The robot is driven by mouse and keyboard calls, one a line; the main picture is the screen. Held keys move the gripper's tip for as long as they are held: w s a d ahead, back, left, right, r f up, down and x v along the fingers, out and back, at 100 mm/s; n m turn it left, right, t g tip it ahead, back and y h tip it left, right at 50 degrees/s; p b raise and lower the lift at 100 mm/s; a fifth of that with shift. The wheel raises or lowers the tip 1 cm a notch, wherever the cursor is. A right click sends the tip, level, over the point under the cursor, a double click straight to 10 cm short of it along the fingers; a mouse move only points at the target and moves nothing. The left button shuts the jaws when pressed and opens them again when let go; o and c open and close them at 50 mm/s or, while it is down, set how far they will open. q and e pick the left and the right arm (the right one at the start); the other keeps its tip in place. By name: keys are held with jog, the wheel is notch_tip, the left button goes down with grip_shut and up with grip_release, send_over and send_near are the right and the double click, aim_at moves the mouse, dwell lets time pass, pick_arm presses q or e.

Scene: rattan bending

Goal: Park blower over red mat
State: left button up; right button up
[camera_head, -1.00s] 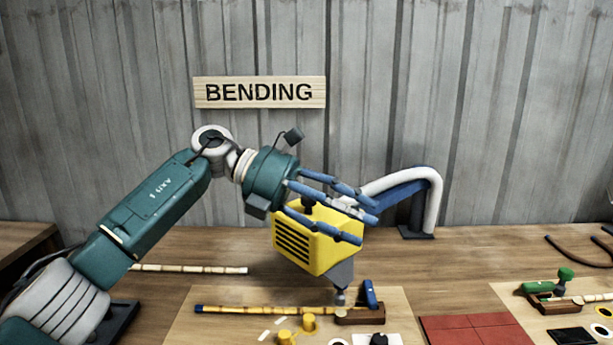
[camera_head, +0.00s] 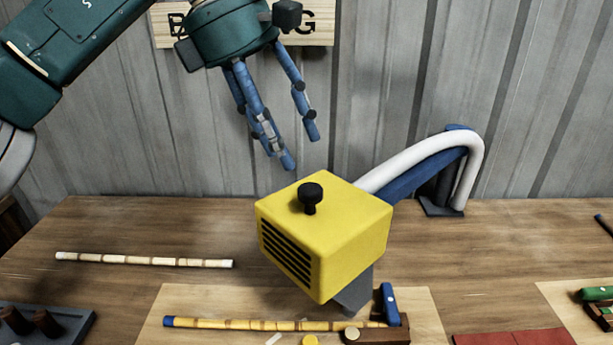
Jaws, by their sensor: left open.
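The blower is a yellow box (camera_head: 335,228) with black side slots, a black knob on top and a grey nozzle pointing down. It hangs from a white and blue arm (camera_head: 430,165) whose dark base stands at the back of the table. Its nozzle is over the light board, at the right end of a rattan pole (camera_head: 250,324). The red mat (camera_head: 515,338) shows only in part at the bottom right, apart from the blower. My left gripper (camera_head: 301,152) is open and empty, above and behind the blower, apart from it. My right gripper is not in view.
A pale rattan pole (camera_head: 145,260) lies at the left of the table. A dark tray with pegs (camera_head: 45,325) is at the lower left. A wooden block with a blue handle (camera_head: 388,325) stands by the nozzle. A green-handled tool (camera_head: 597,295) is at the right edge.

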aim_at(311, 188)
pick_arm(q)
jog(key=x, duration=0.6)
jog(key=shift+w+d+f, duration=0.1)
jog(key=shift+w+f, duration=0.1)
jog(key=shift+w, duration=0.05)
jog(key=shift+s+d+f, duration=0.15)
jog(key=shift+d+f, duration=0.15)
jog(key=shift+f, duration=0.35)
jog(key=shift+c, duration=0.5)
grip_shut()
